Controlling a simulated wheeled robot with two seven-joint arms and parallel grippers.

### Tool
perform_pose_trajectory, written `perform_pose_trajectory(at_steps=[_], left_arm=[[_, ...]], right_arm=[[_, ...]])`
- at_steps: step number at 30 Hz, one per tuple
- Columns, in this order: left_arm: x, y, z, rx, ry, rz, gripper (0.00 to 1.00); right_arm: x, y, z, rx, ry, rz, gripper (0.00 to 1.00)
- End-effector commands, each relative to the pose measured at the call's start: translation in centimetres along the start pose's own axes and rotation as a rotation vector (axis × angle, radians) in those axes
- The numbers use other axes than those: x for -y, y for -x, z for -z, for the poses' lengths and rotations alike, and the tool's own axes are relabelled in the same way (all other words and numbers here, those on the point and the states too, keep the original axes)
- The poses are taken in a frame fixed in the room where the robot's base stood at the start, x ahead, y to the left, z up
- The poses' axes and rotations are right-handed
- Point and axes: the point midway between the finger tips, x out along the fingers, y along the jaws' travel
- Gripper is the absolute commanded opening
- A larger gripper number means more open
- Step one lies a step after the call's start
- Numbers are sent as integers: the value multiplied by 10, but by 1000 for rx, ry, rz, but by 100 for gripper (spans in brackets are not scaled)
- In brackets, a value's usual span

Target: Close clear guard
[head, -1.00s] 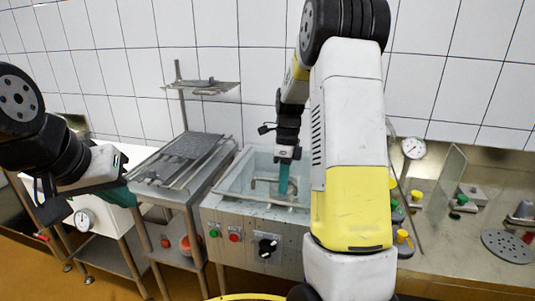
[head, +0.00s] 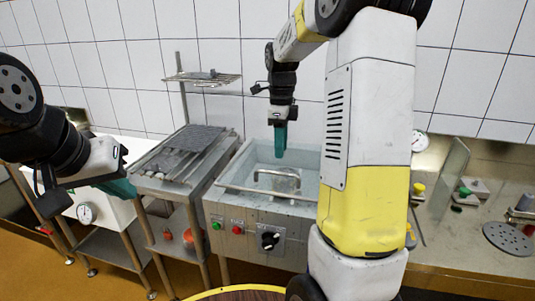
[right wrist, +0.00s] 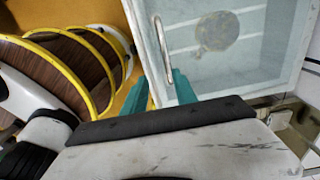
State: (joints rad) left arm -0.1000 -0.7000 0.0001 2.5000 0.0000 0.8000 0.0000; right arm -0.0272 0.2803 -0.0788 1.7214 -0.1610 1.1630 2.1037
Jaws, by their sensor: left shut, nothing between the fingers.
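The machine (head: 222,217) has a pale, see-through tub top, and the clear guard (right wrist: 255,70) shows in the right wrist view as a pane with a pale frame. A metal bar handle (right wrist: 162,38) runs along its left part. I cannot tell the guard's exact angle. My left gripper (head: 122,188) is shut and empty at the left, by the white unit.
A grey rack table (head: 180,150) stands left of the machine, with a wire shelf (head: 203,77) above. Green and red buttons and a black knob (head: 270,241) sit on the machine's front. My right arm hides the area right of the tub.

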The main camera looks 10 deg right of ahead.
Motion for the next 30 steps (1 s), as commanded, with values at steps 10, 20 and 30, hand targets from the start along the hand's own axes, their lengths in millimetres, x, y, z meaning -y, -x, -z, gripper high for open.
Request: perform_pose_trajectory(at_steps=[10, 20, 30], left_arm=[[0, 0, 0, 0, 0, 0, 0], [0, 0, 0, 0, 0, 0, 0], [0, 0, 0, 0, 0, 0, 0]], right_arm=[[5, -30, -20, 20, 9, 119, 34], [10, -76, -21, 19, 9, 118, 34], [12, -82, -21, 20, 9, 120, 34]])
